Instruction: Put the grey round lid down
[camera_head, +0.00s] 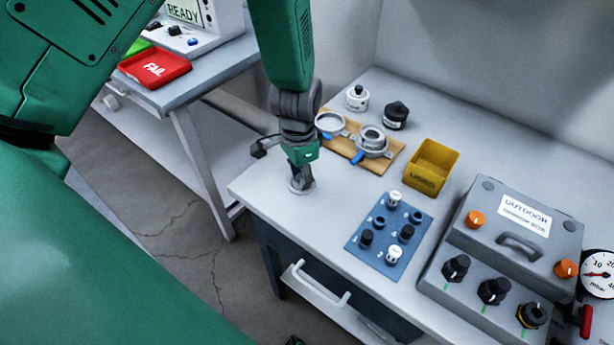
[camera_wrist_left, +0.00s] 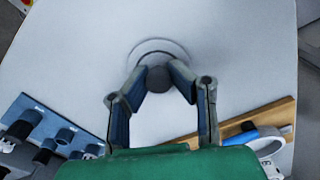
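My left gripper (camera_head: 301,181) points down over the left front part of the grey table (camera_head: 262,192). Its fingers are closed around the knob of the grey round lid (camera_head: 294,189). In the wrist view the knob (camera_wrist_left: 158,79) sits between the fingertips of the left gripper (camera_wrist_left: 158,76), and the lid's pale rim curves out beyond them. The lid looks flat and level, at or very near the table surface; I cannot tell if it fully touches. My right gripper is not in view.
Behind is a wooden board (camera_head: 396,152) with ring clamps. White (camera_head: 357,98) and black (camera_head: 395,116) sensors stand beyond it. A yellow bin (camera_head: 432,167), a blue numbered holder (camera_head: 383,225) and a grey outdoor sensor box (camera_head: 515,225) stand rightward. Table around the lid is clear.

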